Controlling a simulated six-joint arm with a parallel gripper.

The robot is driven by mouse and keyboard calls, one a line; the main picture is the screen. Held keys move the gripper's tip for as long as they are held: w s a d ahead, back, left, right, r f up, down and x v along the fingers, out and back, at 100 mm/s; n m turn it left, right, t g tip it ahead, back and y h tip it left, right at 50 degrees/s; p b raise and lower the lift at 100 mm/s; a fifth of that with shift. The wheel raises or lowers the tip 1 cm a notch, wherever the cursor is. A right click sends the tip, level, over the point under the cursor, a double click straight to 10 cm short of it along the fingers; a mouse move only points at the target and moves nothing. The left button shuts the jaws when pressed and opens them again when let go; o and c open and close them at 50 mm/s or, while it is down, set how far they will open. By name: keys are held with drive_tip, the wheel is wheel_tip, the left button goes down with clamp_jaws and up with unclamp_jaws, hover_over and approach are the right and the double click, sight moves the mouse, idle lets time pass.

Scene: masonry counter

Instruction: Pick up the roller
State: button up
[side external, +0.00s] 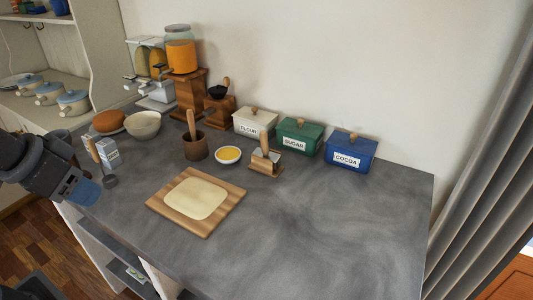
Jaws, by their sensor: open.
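The likely roller (267,157) has an upright wooden handle and a pale head. It rests on a small wooden stand (273,173) near the middle of the counter, in front of the green sugar box; its details are too small to be sure. My gripper (88,193) is at the left edge of the counter, far to the left of the roller. It is open and apart from the roller; its fingertips are small and hard to make out.
A wooden board (177,222) with flat dough (195,198) lies in front. A yellow-filled bowl (228,155) and brown pot (195,148) stand left of the roller. Flour (254,123), green sugar (299,136) and blue cocoa (350,152) boxes stand behind. The counter's right side is clear.

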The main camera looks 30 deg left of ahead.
drive_tip(key=shift+o, duration=0.4)
drive_tip(key=w+d+r, duration=0.2)
drive_tip(key=w+r, duration=0.5)
drive_tip(key=w, duration=0.7)
drive_tip(key=m+g, duration=0.1)
drive_tip(key=m, duration=0.1)
hover_over(262, 133)
drive_tip(key=s, duration=0.4)
wheel_tip(262, 133, down, 4)
drive_tip(key=f, duration=0.1)
drive_tip(key=x, duration=0.7)
drive_tip(key=shift+w+d+f, duration=0.2)
drive_tip(key=shift+d, duration=0.15)
drive_tip(key=shift+s+a+x, duration=0.1)
drive_tip(key=shift+x, duration=0.9)
drive_tip(key=shift+s+a+x, duration=0.1)
drive_tip(key=shift+a+x, duration=0.05)
drive_tip(key=shift+x, duration=0.8)
drive_tip(key=shift+s+a+x, duration=0.1)
drive_tip(key=shift+x, duration=0.9)
clamp_jaws()
